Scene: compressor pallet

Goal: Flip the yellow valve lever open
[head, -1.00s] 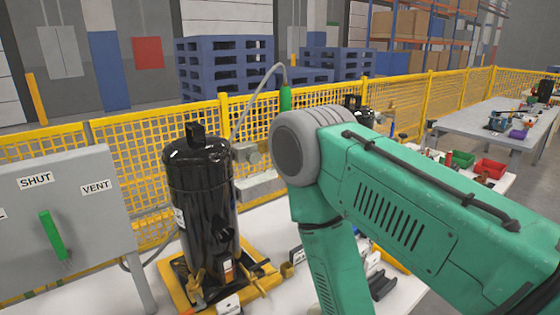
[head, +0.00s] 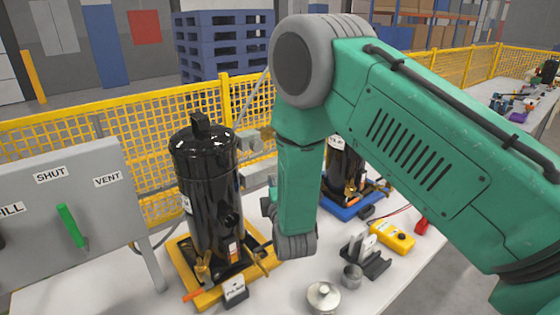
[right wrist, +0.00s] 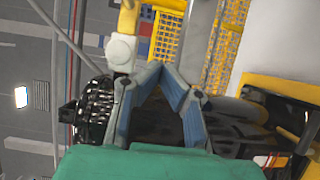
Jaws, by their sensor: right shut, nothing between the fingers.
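A yellow bar-like part (right wrist: 127,18) with a pale rounded fitting (right wrist: 122,52) stands just beyond my right fingertips in the right wrist view. It may be the valve lever; I cannot tell whether it is touched. My right gripper (right wrist: 160,68) is shut and empty, its blue-grey fingers meeting at the tips. In the head view my own forearm hides most of it; a dark part shows beside the forearm. The black compressor (head: 205,190) stands upright on a yellow pallet (head: 180,262). Brass valves (head: 203,270) sit near its base. My left gripper is not in view.
A grey panel (head: 110,220) with a green lever (head: 70,226) and labels stands at left. A silver pot (head: 323,297), a yellow meter (head: 392,237) and a second compressor (head: 343,170) on a blue pallet share the white table. A yellow mesh fence (head: 90,140) runs behind.

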